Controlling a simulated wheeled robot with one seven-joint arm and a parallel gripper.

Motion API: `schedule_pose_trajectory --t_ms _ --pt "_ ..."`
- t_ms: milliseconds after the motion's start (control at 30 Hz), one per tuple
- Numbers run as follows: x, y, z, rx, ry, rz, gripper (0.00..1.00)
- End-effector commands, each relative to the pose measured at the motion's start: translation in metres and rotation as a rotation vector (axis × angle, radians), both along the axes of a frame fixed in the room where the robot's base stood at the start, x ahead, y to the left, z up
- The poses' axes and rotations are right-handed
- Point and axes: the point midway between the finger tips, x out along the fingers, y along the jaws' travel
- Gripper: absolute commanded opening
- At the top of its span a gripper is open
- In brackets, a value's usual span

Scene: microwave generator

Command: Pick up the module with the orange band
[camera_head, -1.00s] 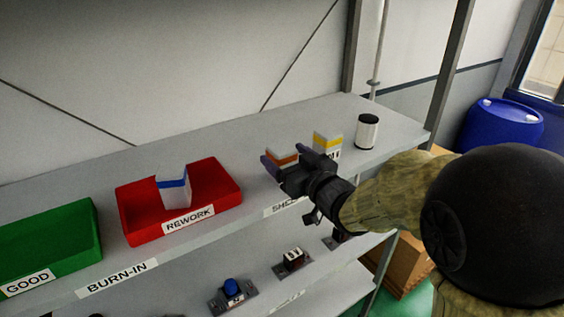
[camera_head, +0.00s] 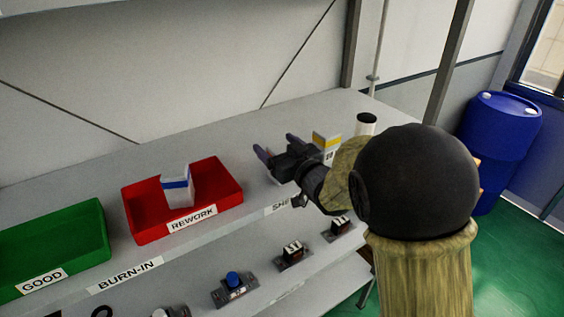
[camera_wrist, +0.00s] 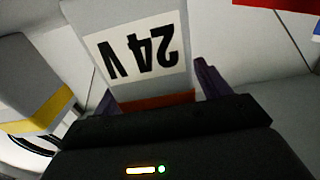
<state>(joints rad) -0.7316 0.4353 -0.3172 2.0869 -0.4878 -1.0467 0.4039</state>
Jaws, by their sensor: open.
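The module with the orange band (camera_wrist: 125,20) fills the top middle of the wrist view. It is pale grey, with an upside-down "24 V" label and its orange band close to my gripper body. My gripper (camera_head: 277,148) is open over the shelf; in the wrist view its fingers (camera_wrist: 156,90) lie on either side of the module. Whether they touch it cannot be told. In the head view my gripper hides this module.
A yellow-banded module (camera_head: 326,141) stands close to the right of my gripper, and shows left in the wrist view (camera_wrist: 28,85). A white cylinder (camera_head: 365,125) stands beyond it. A blue-banded module (camera_head: 177,188) is in the red REWORK tray (camera_head: 138,224); a green GOOD tray (camera_head: 80,262) is further left.

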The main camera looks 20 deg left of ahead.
Motion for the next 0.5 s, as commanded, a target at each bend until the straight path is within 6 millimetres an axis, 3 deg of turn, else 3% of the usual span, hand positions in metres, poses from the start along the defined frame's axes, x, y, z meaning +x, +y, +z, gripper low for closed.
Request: schedule_pose_trajectory --t_ms 233,500 --pt "-0.0001 -0.0002 0.0001 0.0 0.0 0.0 0.73" --pt "-0.0002 -0.0002 0.0001 0.0 0.0 0.0 0.2"
